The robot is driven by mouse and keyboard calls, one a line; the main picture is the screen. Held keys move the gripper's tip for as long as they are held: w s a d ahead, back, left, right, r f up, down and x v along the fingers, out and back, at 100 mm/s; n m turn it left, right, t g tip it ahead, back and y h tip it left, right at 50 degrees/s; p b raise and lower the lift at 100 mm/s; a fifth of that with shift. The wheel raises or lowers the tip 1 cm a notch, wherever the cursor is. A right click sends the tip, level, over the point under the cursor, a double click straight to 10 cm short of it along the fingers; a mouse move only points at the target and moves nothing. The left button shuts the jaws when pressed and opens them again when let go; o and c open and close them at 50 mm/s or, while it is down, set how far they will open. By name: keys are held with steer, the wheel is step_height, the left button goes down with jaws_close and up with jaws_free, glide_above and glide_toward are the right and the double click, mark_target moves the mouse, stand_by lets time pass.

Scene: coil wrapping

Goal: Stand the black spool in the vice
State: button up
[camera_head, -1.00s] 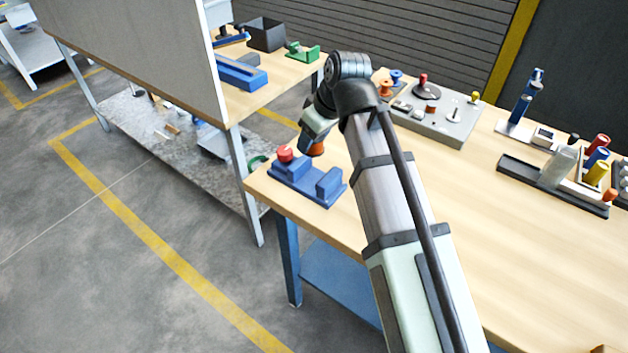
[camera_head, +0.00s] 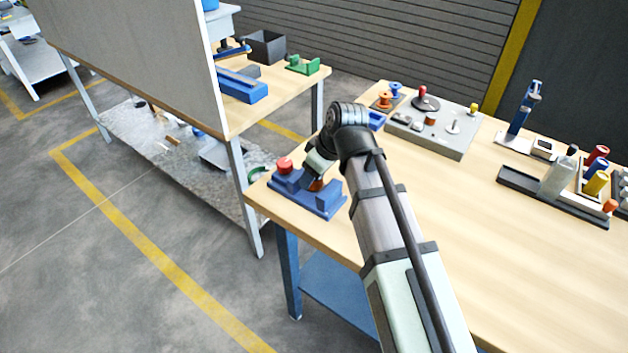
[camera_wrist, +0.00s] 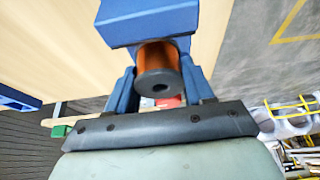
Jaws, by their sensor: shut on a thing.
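The blue vice (camera_head: 330,207) with a red knob (camera_head: 284,165) sits at the table's left corner. My gripper (camera_head: 316,180) is down at the vice, shut on the black spool. The spool shows as a patch of copper-orange winding (camera_head: 317,185) between the vice's blocks. A blue vice block (camera_wrist: 150,22) is close beyond the spool. The spool's far end is hidden, so I cannot tell whether it touches the vice floor.
A grey board (camera_head: 440,142) with spools and pegs stands at the back. A dark tray (camera_head: 530,185) with a bottle and coloured cylinders is at the right. A second bench (camera_head: 240,118) stands left across a gap. The middle of the wooden table is clear.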

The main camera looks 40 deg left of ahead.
steer(key=shift+f, duration=1.25)
steer(key=shift+f, duration=0.1)
steer(key=o, duration=1)
steer(key=v, duration=1.2)
